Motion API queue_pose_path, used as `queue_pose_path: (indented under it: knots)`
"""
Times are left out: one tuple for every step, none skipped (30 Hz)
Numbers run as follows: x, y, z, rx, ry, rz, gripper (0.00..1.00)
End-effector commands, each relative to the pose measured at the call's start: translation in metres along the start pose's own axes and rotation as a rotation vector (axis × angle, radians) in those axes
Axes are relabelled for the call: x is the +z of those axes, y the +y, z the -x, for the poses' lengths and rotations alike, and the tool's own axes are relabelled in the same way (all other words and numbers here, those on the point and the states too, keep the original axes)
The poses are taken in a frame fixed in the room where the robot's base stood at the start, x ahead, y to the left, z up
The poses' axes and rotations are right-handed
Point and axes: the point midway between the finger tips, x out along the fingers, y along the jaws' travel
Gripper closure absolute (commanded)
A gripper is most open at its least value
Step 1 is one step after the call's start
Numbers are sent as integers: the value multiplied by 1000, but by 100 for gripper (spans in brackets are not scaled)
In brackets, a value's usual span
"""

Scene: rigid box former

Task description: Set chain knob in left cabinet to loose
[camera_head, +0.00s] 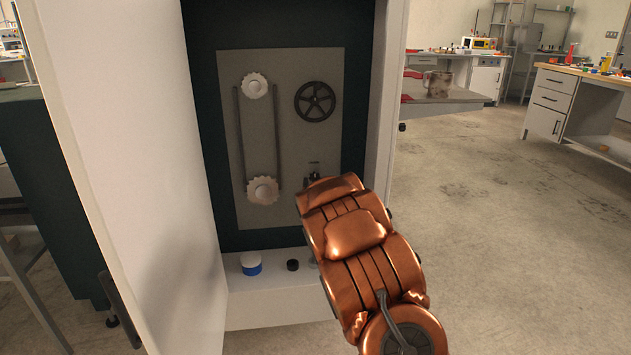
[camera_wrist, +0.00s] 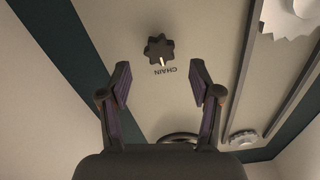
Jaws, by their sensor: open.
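The chain knob (camera_wrist: 159,48) is a dark, lobed knob on the light panel in the wrist view. Its white mark points toward the printed word CHAIN, which appears upside down beside it. My gripper (camera_wrist: 160,76) is open and empty, its two fingers spread below the knob in the picture and apart from it. In the head view my copper arm reaches to the lower right of the cabinet panel (camera_head: 295,140) and hides my fingers and most of the knob area. No loose setting label is readable.
The panel carries an upper gear (camera_head: 254,86), a lower gear (camera_head: 262,190), two dark bars and a spoked handwheel (camera_head: 315,101). The white cabinet door (camera_head: 130,150) stands open at left. A blue-and-white container (camera_head: 251,264) and a small black cap (camera_head: 293,265) sit on the ledge below.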

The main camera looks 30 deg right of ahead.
Motion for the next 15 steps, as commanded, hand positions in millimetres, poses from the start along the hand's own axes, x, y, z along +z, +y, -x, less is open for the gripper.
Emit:
queue_pose_path:
  knots:
    - [1,1,-6,1,1,0,36]
    - [1,1,-8,1,0,0,36]
    - [2,1,-12,2,-2,1,36]
    - [2,1,-15,1,-2,1,36]
    - [2,1,-18,0,-1,1,36]
    - [1,0,-22,-1,0,1,36]
    - [1,0,-25,-1,1,1,36]
    - [2,0,-28,-1,0,1,36]
    - [3,1,-31,1,-2,1,36]
    - [3,1,-33,1,-4,1,36]
    - [3,2,-35,2,-5,1,36]
    - [3,1,-37,2,-5,1,36]
    - [3,1,-39,1,-5,1,36]
    - [2,1,-40,1,-4,1,36]
    - [2,0,-42,0,-3,1,36]
